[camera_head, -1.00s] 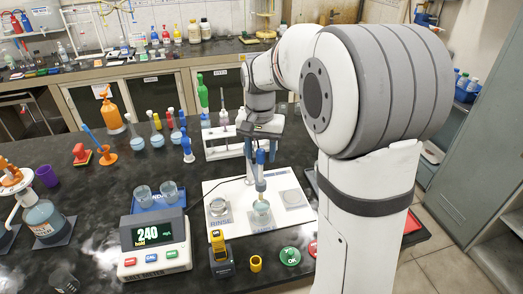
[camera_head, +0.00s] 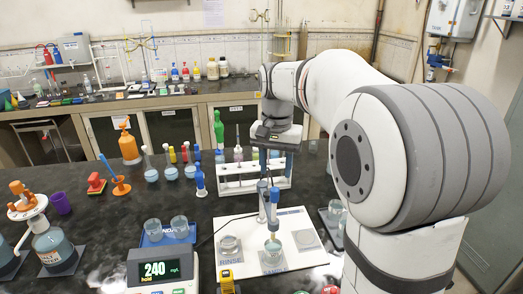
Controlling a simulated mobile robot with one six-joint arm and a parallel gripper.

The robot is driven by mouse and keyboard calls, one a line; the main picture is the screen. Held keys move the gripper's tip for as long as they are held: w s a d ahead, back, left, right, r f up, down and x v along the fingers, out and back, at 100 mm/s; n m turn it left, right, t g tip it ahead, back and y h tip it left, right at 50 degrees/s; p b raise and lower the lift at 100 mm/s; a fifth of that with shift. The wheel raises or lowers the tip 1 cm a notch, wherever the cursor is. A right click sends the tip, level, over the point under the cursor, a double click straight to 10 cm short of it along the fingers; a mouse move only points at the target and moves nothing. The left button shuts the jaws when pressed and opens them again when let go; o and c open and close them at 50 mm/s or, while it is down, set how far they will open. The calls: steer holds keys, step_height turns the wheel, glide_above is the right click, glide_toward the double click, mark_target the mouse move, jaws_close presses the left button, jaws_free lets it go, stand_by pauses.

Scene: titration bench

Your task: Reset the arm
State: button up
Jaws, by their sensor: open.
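My arm reaches in from the right. My gripper (camera_head: 277,140) hangs at its end, pointing down above the white tube rack (camera_head: 252,186) and behind the probe. Its jaws are small and partly lost against the rack, and nothing shows held in them. A blue-topped probe (camera_head: 272,205) stands upright, apart from my gripper, with its lower end at the beaker (camera_head: 273,248) on the SAMPLE spot of the white mat (camera_head: 292,218). Its cable runs left over the mat.
A meter (camera_head: 160,268) reading 240 and a blue tray (camera_head: 166,239) with two beakers stand left of the mat. Several flasks and bottles, including an orange bottle (camera_head: 129,147) and a green one (camera_head: 219,130), stand left of the rack. A purple cup (camera_head: 61,203) is far left.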

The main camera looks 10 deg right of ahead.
steer(key=s+f+n+t, duration=0.1)
steer(key=s+f, duration=0.3)
steer(key=s, duration=0.6)
steer(key=s+f+n+t, duration=0.2)
steer(key=s+f+n, duration=0.1)
steer(key=s, duration=0.8)
steer(key=shift+s+d+f+n, duration=0.15)
steer(key=shift+s+f+n, duration=0.15)
steer(key=shift+n, duration=0.3)
